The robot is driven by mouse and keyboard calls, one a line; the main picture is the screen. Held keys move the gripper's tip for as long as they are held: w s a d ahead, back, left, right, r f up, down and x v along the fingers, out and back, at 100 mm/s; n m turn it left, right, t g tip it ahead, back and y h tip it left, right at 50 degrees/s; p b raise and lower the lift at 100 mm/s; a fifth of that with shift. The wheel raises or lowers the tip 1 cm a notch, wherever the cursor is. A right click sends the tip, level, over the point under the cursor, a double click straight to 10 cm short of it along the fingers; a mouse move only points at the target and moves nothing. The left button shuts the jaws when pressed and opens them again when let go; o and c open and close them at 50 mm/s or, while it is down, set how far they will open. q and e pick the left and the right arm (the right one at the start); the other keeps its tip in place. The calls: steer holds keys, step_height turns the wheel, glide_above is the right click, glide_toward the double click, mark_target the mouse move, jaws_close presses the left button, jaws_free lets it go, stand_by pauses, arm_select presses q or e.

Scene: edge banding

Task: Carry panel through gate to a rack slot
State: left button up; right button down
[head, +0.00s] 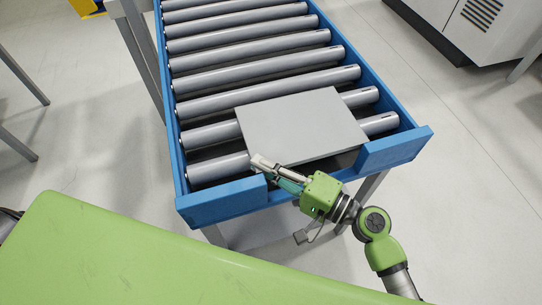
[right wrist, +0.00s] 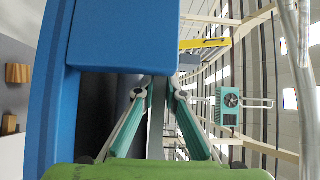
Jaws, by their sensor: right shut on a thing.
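The flat grey panel (head: 303,122) lies on the rollers at the near end of the blue conveyor. My right gripper (head: 262,165) is shut on the panel's near edge, toward its left corner, by the gap in the blue end rail. In the right wrist view the panel (right wrist: 156,125) shows as a thin strip edge-on between the two teal fingers of my right gripper (right wrist: 157,92). My left gripper is out of view. I cannot make out a gate or a rack slot for certain.
The blue conveyor frame (head: 222,208) has raised end pieces on both sides of the gap, close to my right gripper. A grey-white cabinet (head: 490,30) stands at the top right. Open floor (head: 470,160) lies right of the conveyor.

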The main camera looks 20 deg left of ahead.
step_height(320, 180, up, 9)
steer(key=shift+d+r+p, duration=0.1)
steer(key=shift+d+p, duration=0.05)
steer(key=shift+p, duration=0.65)
steer(key=s+d+r+p, duration=0.2)
steer(key=s+d+r, duration=0.1)
steer(key=d+r, duration=0.7)
steer(key=shift+s+d+p, duration=0.2)
steer(key=shift+d+p, duration=0.15)
steer(key=shift+d, duration=0.25)
step_height(320, 180, up, 6)
steer(key=g+h+p, duration=0.1)
steer(key=h+p, duration=0.4)
steer(key=p, duration=0.1)
steer(key=g+h+p, duration=0.2)
steer(key=h+p, duration=0.3)
steer(key=g+h+p, duration=0.1)
steer(key=h+p, duration=0.4)
steer(key=p, duration=0.1)
steer(key=shift+f+g+h+p, duration=0.1)
steer(key=shift+g+h+p, duration=0.25)
steer(key=shift+g+h, duration=0.05)
stand_by(0.4)
stand_by(0.4)
